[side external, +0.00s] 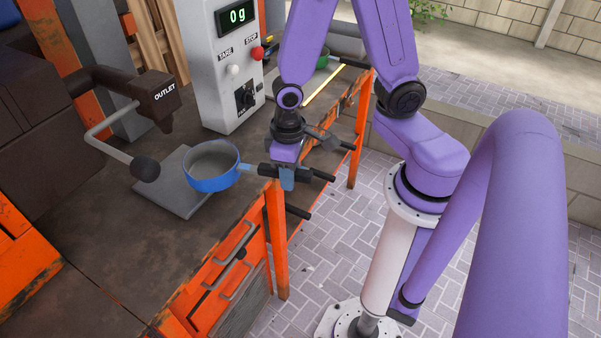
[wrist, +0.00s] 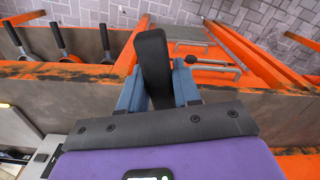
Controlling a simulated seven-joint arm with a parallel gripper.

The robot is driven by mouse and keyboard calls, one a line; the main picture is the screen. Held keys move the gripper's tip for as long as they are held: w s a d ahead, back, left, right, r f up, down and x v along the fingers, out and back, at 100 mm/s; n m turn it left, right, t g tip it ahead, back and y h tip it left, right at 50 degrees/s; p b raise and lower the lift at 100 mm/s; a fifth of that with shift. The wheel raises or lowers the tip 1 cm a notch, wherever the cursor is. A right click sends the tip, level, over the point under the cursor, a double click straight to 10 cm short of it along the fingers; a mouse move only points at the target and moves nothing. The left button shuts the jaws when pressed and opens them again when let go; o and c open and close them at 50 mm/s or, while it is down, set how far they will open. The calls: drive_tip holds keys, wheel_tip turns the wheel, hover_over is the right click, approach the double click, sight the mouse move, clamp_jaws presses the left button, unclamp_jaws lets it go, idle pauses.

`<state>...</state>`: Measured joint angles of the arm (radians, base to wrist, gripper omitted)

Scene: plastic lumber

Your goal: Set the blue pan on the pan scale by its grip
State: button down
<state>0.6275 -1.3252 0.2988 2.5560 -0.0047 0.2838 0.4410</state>
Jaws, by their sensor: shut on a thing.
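The blue pan (side external: 213,183) has a grey inside and a dark grip (side external: 262,170). My gripper (side external: 287,176) is shut on the grip, and the pan points left from it, roughly level. The grip also shows between the blue fingers in the wrist view (wrist: 153,55), where the pan's bowl is out of sight. The pan scale's flat grey plate (side external: 178,196) lies on the bench. The pan overlaps the plate's right part in the side view; I cannot tell whether it touches. The display (side external: 236,17) on the white box reads 0 g.
A dark machine marked OUTLET (side external: 163,95) and its ball-ended lever (side external: 145,168) stand close left of the pan. The white control box (side external: 215,75) stands behind. A green pan (side external: 322,62) is farther back. Several dark handles (side external: 322,175) jut past the bench's orange-framed edge.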

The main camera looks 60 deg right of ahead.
sight(248, 167)
drive_tip(key=shift+w+a+f, duration=0.1)
drive_tip(key=shift+w+a, duration=0.3)
drive_tip(key=shift+w, duration=1.15)
drive_tip(key=shift+w+a+f, duration=0.15)
drive_tip(key=shift+w+a, duration=0.3)
drive_tip(key=shift+w, duration=1.05)
drive_tip(key=shift+w+a+f, duration=0.1)
drive_tip(key=shift+w+a, duration=0.3)
drive_tip(key=shift+w, duration=1.15)
drive_tip(key=shift+s+f, duration=0.1)
drive_tip(key=shift+f, duration=1.1)
drive_tip(key=c, duration=0.7)
unclamp_jaws()
wheel_tip(248, 167, up, 17)
drive_tip(key=s+d+n, duration=0.1)
drive_tip(key=s+n, duration=0.2)
drive_tip(key=s, duration=0.3)
drive_tip(key=s+d+n, duration=0.1)
drive_tip(key=s+n, duration=0.2)
drive_tip(key=s, duration=0.4)
drive_tip(key=s+d+f+n, duration=0.1)
drive_tip(key=s+n, duration=0.2)
drive_tip(key=s, duration=0.4)
drive_tip(key=shift+n, duration=0.3)
